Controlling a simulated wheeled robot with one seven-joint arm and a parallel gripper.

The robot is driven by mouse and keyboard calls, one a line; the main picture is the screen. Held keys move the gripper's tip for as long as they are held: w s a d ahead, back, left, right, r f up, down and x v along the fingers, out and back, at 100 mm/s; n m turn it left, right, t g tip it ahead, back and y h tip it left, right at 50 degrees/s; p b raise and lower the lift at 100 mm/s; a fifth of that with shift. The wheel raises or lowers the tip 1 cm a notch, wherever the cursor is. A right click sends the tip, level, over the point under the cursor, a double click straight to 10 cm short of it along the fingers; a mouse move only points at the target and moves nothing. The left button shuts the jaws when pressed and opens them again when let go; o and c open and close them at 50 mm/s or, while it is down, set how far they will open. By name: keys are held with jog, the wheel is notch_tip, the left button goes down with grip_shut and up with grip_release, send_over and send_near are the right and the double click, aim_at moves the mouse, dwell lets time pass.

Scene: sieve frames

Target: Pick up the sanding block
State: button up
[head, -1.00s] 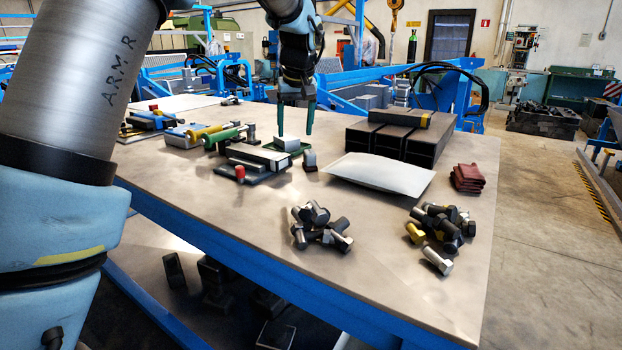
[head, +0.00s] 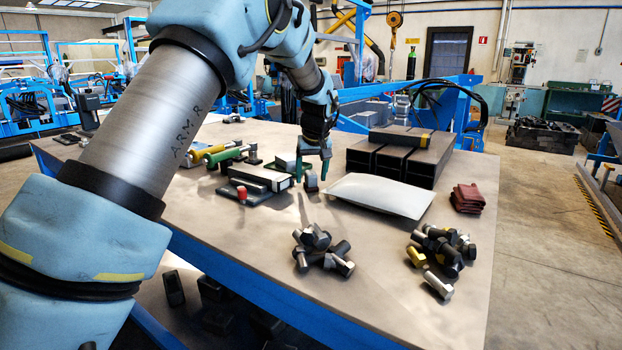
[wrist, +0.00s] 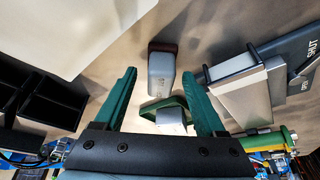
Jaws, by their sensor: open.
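The sanding block (head: 311,184), by its look, is a small grey block with a rounded top and a brown strip at one end. It stands on the workbench left of the white sheet-like pad. My gripper (head: 313,177) is open, pointing down close over it. In the wrist view the block (wrist: 162,70) shows ahead between the two green fingertips of my gripper (wrist: 158,79), with a gap on both sides. I cannot tell whether the fingertips reach down to its height. In the head view the fingers partly cover the block.
A clamp-like metal tool (head: 262,179) is to the left, dark open boxes (head: 395,160) and the white pad (head: 382,194) to the right. Bolt piles (head: 322,251) lie in front, red cloths (head: 467,198) at right.

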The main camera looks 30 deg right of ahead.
jog(key=shift+w+f, duration=0.1)
jog(key=shift+f, duration=0.2)
jog(key=shift+c, duration=0.4)
grip_shut()
